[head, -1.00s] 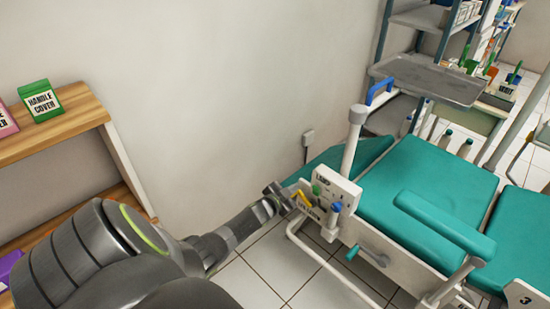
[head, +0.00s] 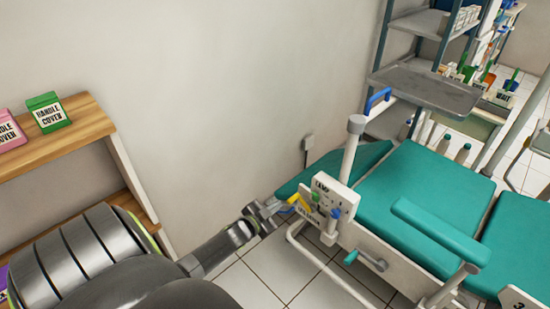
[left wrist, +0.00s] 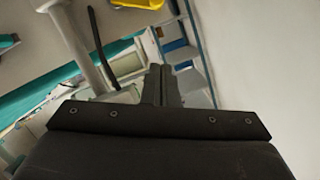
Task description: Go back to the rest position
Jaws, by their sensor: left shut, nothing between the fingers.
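My left gripper (head: 270,207) is in the lower middle of the head view, near the white control panel (head: 338,192) of the teal dental chair (head: 424,187). In the left wrist view its two dark fingers (left wrist: 162,86) are together, with nothing between them. My right gripper is not in view.
A wooden shelf (head: 72,138) with a green box (head: 48,113) and a pink box (head: 9,131) stands at the left. A metal rack with a grey tray (head: 425,87) stands at the back right. Tiled floor (head: 262,268) is clear between shelf and chair.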

